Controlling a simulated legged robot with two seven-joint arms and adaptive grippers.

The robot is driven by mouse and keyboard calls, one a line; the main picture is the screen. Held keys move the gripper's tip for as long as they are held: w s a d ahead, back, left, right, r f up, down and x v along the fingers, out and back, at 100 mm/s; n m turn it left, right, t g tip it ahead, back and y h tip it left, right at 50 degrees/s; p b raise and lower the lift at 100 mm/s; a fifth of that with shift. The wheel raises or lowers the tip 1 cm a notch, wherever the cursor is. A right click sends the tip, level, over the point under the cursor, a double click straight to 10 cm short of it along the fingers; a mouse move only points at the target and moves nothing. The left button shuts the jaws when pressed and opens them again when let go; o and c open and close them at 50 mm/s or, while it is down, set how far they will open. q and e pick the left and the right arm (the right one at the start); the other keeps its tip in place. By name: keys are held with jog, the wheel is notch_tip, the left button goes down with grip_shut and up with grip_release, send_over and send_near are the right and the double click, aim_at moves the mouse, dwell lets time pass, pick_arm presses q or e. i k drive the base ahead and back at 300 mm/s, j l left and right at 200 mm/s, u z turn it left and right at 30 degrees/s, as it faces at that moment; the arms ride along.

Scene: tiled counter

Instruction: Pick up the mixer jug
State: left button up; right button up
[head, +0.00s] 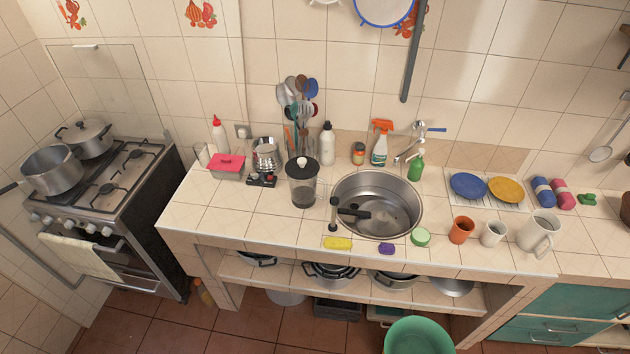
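The mixer jug (303,188) appears to be the dark, see-through jug with a black lid and a pale knob on top. Neither of my grippers is in the head view, and nothing is touching the jug.
The steel sink (395,207) is right of the jug, with a black-handled item (350,211) at its left rim. Utensils (300,105) and a white bottle (327,143) stand behind. A yellow sponge (338,243) lies in front. The counter's front left is clear.

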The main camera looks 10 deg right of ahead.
aim_at(303, 193)
jog(key=i+j+z, duration=0.5)
jog(key=i+j, duration=0.2)
jog(key=i, duration=0.15)
jog(key=j+z, duration=0.3)
jog(key=j, duration=0.75)
jog(key=i, duration=0.05)
